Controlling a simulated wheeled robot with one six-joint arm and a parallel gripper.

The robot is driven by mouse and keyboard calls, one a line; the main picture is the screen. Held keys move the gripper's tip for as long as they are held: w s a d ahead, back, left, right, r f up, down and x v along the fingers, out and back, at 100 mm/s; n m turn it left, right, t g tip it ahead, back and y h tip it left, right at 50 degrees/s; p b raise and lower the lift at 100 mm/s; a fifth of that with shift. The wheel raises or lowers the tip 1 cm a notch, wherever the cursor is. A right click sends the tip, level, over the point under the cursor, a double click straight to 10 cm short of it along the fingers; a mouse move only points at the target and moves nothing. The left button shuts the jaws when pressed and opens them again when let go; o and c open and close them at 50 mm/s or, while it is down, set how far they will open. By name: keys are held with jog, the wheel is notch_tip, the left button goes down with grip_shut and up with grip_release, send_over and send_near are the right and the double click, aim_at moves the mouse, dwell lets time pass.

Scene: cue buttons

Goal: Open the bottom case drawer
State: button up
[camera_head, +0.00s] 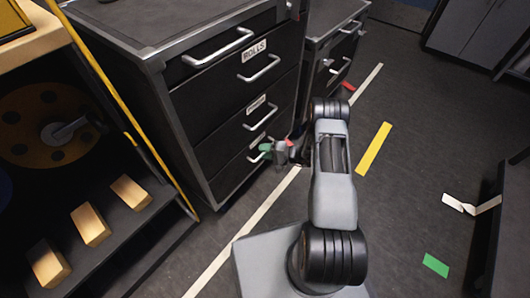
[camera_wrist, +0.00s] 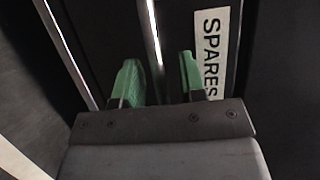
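The black case (camera_head: 150,70) with grey metal edges stands left of my arm in the head view. Its bottom drawer (camera_head: 235,172) looks shut, with a silver bar handle (camera_head: 254,157) across its front. My gripper (camera_head: 274,148) is low at the right part of this handle, partly hidden by my own wrist. In the wrist view my gripper (camera_wrist: 158,75) has its two green fingers apart, with the silver handle (camera_wrist: 152,28) running between them. A white SPARES label (camera_wrist: 211,50) is just right of the right finger. Contact with the handle cannot be told.
Upper drawers with bar handles, one labelled ROLLS (camera_head: 254,50), are above. A second dark cabinet (camera_head: 325,50) stands behind. A shelf with wooden blocks (camera_head: 90,224) is at left. The floor right of my arm is mostly clear, with yellow tape (camera_head: 373,149) on it.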

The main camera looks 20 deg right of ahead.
jog(key=shift+c, duration=0.2)
grip_shut()
dwell(0.4)
